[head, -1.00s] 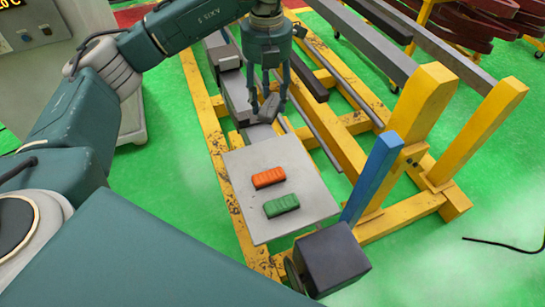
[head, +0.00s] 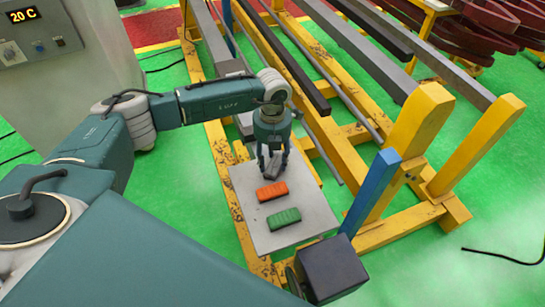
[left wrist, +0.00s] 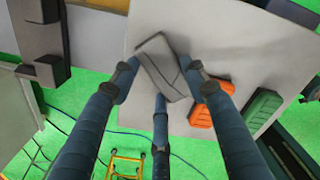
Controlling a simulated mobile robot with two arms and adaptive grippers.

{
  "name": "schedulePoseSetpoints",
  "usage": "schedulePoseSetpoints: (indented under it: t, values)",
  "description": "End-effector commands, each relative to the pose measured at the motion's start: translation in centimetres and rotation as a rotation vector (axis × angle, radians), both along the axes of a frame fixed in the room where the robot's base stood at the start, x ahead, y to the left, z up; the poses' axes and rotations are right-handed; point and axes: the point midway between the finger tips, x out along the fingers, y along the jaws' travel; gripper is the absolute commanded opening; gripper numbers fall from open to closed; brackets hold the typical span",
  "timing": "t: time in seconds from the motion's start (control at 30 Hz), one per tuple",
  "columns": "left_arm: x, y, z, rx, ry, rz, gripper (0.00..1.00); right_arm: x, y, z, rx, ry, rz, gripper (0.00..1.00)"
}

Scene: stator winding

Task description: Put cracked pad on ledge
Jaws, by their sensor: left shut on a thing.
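My left gripper (head: 272,170) is shut on a grey pad with dark crack-like lines (left wrist: 166,68), which shows between its fingers in the left wrist view. In the head view the fingers hide most of the pad. The gripper is above the far end of a flat grey plate (head: 250,228). The plate's pale surface also shows behind the pad in the left wrist view (left wrist: 225,35). I cannot tell whether the pad touches it. No part is labelled as a ledge. My right gripper is not in view.
An orange ribbed pad (head: 271,191) and a green ribbed pad (head: 283,219) lie on the plate, nearer than the gripper. A dark box (head: 335,265), a blue post (head: 370,190) and a yellow frame (head: 425,130) stand around it. The plate's left near area is bare.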

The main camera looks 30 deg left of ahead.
Motion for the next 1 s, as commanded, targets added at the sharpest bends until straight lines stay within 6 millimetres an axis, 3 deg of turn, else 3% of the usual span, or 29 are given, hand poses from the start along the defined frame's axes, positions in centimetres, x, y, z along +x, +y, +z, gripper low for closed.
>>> schedulePoseSetpoints:
  t: [0.33,0.37,0.43,0.87,1.0]
  values:
    - [0.1,0.0,-0.5,-0.001,-0.001,-0.001,0.18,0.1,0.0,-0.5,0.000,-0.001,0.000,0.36]
    - [0.1,0.0,-0.3,-0.001,-0.001,-0.001,0.48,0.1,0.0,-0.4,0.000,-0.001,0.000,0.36]
    - [0.0,0.0,-0.3,-0.001,-0.001,-0.001,0.62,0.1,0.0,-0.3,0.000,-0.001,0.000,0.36]
    - [0.1,0.0,0.4,-0.001,-0.003,-0.001,0.63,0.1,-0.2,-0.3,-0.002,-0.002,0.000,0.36]
    - [0.2,0.0,2.6,-0.001,-0.007,-0.003,0.63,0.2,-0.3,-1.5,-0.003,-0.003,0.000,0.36]
